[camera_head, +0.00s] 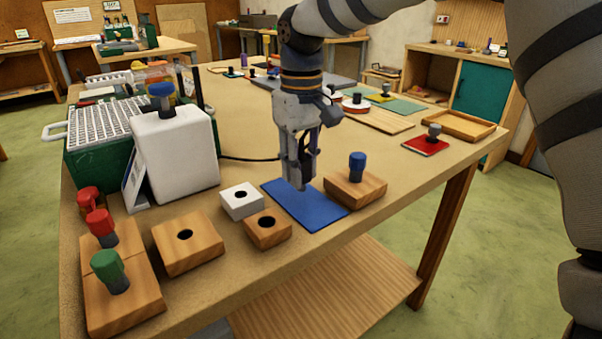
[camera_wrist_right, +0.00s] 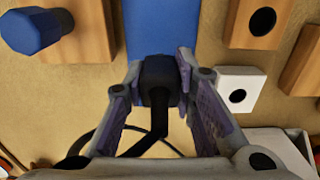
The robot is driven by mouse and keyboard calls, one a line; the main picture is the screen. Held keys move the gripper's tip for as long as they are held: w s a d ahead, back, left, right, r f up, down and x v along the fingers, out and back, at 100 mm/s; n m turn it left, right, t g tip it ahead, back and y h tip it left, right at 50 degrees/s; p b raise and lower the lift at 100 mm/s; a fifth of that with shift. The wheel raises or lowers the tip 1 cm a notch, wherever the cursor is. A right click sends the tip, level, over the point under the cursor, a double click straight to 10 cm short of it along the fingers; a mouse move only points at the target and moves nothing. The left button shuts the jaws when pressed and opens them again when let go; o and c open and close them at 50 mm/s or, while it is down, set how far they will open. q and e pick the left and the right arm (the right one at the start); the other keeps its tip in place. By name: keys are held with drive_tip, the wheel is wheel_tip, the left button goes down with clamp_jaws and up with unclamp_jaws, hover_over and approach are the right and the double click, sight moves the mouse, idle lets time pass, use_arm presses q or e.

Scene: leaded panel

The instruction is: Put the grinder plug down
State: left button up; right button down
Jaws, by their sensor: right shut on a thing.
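My right gripper (camera_head: 300,182) is above the blue mat (camera_head: 325,213), pointing down, its fingers shut on the black grinder plug. In the right wrist view the plug (camera_wrist_right: 160,72) sits between the two fingertips (camera_wrist_right: 158,62), with its black cord (camera_wrist_right: 158,118) running back below. The blue mat (camera_wrist_right: 162,28) shows just past the plug; I cannot tell the exact gap between them. In the head view the fingers mostly hide the plug, and the cord (camera_head: 250,159) runs left towards the white box. My left gripper is not in view.
A wooden block with a blue peg (camera_head: 357,164) stands right of the mat. A white holed block (camera_head: 242,200) and a wooden holed block (camera_head: 268,230) stand left. A white box (camera_head: 176,155) and green crate (camera_head: 98,155) are farther left. The table's front edge is close.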

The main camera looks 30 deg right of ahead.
sight(301, 158)
drive_tip(key=shift+f, duration=0.8)
drive_tip(key=shift+f, duration=0.15)
drive_tip(key=c, duration=1.3)
unclamp_jaws()
drive_tip(key=shift+c, duration=0.2)
wheel_tip(301, 158, up, 12)
drive_tip(key=shift+r, duration=0.2)
